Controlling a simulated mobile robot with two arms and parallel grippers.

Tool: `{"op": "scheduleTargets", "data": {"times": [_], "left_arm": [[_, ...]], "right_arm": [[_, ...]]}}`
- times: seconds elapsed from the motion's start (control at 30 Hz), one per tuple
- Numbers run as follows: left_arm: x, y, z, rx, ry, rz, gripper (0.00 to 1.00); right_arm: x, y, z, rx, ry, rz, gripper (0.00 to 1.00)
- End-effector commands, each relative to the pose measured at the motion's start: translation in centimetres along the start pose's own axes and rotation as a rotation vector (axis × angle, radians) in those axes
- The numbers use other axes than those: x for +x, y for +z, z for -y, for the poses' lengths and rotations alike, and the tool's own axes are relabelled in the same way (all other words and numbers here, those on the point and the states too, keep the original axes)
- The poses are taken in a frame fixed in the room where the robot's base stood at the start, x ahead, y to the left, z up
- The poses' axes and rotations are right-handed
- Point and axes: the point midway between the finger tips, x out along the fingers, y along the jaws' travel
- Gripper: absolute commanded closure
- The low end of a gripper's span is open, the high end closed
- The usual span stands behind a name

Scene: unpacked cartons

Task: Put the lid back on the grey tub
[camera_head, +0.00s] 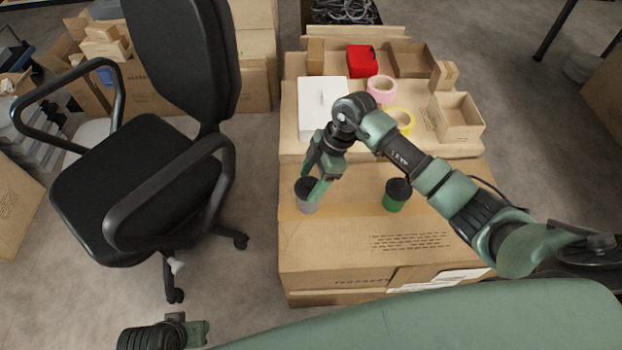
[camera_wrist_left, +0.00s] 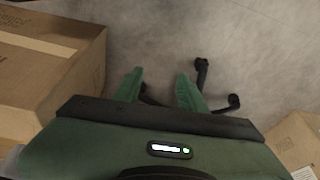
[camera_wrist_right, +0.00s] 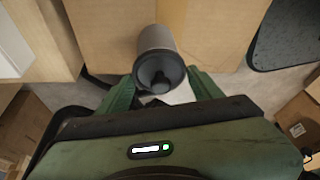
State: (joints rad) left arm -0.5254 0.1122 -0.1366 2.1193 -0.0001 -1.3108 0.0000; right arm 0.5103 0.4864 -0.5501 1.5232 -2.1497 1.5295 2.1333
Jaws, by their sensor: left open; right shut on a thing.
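The grey tub (camera_head: 307,207) stands upright near the left edge of the front carton top. Its dark round lid (camera_head: 306,187) is at the tub's mouth, between the fingers of my right gripper (camera_head: 313,181). In the right wrist view, the lid (camera_wrist_right: 160,76) with its knob faces the camera and the grey tub (camera_wrist_right: 155,38) shows behind it. My right gripper is shut on the lid. I cannot tell if the lid is fully seated or just above the rim. My left gripper (camera_wrist_left: 158,85) is open and empty, above the floor, away from the tub.
A green tub (camera_head: 395,202) with a black lid stands to the right. Behind are a white box (camera_head: 318,92), yellow tape (camera_head: 402,114), pink tape (camera_head: 381,88), a red box (camera_head: 362,60) and an open box (camera_head: 457,116). An office chair (camera_head: 120,195) stands left. The front carton (camera_head: 335,250) has free room.

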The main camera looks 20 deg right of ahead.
Motion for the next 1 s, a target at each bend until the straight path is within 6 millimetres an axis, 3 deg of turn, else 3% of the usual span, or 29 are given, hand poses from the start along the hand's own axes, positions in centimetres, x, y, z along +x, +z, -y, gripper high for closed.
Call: {"op": "scheduleTargets", "data": {"times": [1.0], "left_arm": [[2.2,0.8,-0.1,0.002,0.002,0.016,0.59]], "right_arm": [[0.0,0.0,0.0,0.0,0.0,0.0,0.72]]}}
